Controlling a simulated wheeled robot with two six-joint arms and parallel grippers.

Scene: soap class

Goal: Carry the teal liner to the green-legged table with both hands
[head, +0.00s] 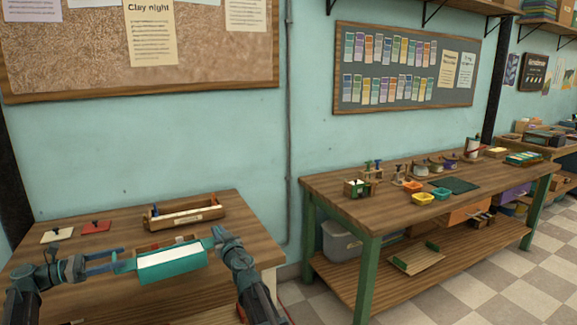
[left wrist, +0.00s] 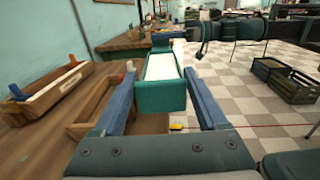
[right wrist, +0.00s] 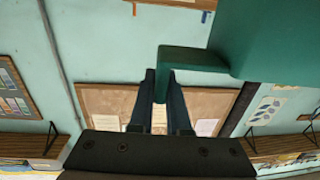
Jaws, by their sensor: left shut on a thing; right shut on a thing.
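The teal liner (head: 172,268) is an open teal box with a white inside. It hangs level over the front of the left wooden table (head: 70,285). My left gripper (head: 118,264) is shut on its left end; the left wrist view shows the liner (left wrist: 160,98) between the fingers. My right gripper (head: 216,238) is shut on its right end; in the right wrist view a teal tab (right wrist: 162,75) sits between the fingers. The green-legged table (head: 330,190) stands to the right, with a dark green mat (head: 455,185) on its top.
A wooden box (head: 185,212) and red and white tiles lie on the left table. An open wooden box (left wrist: 95,105) sits beside the liner. Small yellow, teal and orange trays and jars stand on the green-legged table. A dark crate (left wrist: 285,82) is on the checkered floor.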

